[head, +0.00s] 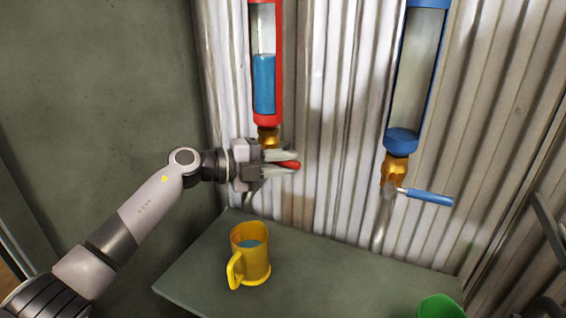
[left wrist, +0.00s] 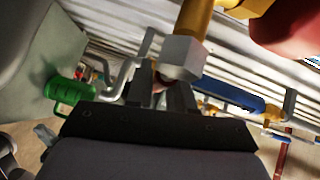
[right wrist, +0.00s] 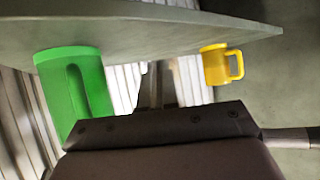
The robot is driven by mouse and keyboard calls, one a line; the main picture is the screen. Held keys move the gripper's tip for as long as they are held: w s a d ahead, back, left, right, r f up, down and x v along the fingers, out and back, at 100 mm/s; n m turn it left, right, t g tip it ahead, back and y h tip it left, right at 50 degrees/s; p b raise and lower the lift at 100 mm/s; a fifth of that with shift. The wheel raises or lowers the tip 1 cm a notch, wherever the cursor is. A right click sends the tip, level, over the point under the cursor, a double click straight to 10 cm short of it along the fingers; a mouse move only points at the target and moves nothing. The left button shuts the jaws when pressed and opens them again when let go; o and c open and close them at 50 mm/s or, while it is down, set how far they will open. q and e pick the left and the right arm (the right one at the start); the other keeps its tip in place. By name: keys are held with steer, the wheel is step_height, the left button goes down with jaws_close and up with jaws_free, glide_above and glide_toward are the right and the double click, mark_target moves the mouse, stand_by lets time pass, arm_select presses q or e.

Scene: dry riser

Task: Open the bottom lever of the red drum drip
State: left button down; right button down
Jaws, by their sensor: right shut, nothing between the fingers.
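The red drum (head: 265,95) hangs on the corrugated wall, with blue liquid in its sight window and a brass valve (head: 268,137) at its bottom. My left gripper (head: 282,163) is at the lever just below this valve. The red tip of the bottom lever (head: 292,165) shows at its fingertips; the rest is hidden. In the left wrist view the fingers (left wrist: 160,92) have a narrow gap with a bit of red in it; I cannot tell whether they grip. My right gripper (right wrist: 154,88) is shut and empty, below the table edge.
A yellow mug (head: 255,262) with blue liquid stands on the grey table (head: 320,275) below the red drum. A green cup (head: 440,307) is at the front right. A blue drum (head: 402,140) with a blue lever (head: 428,197) hangs to the right.

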arm_select(q)
steer(key=shift+r, duration=0.15)
arm_select(e)
steer(key=shift+d, duration=0.15)
arm_select(q)
steer(key=shift+r+n+h+p, duration=0.45)
steer(key=shift+r+n+h, duration=0.05)
steer(key=shift+n+h, duration=0.2)
steer(key=shift+a+r+n+t+h, duration=0.15)
steer(key=shift+r+n+t+h, duration=0.25)
steer(key=shift+n, duration=0.1)
steer(key=shift+w+a+r+n+t+h, duration=0.15)
steer(key=shift+r+n+t+h, duration=0.1)
steer(key=shift+r+n+h, duration=0.2)
steer(key=shift+w+a+r+n+t+h, duration=0.15)
steer(key=shift+r+n+t+h, duration=0.15)
steer(key=shift+n, duration=0.25)
steer(key=shift+a+r+n+t+h, duration=0.2)
steer(key=shift+n+t+h, duration=0.15)
steer(key=shift+n, duration=0.15)
arm_select(e)
steer(key=shift+s+d+f+h, duration=0.25)
steer(key=shift+d+f+h, duration=0.1)
steer(key=shift+d, duration=0.1)
steer(key=shift+r, duration=0.2)
arm_select(q)
steer(key=c, duration=1.1)
jaws_free()
arm_select(e)
steer(key=shift+a, duration=0.1)
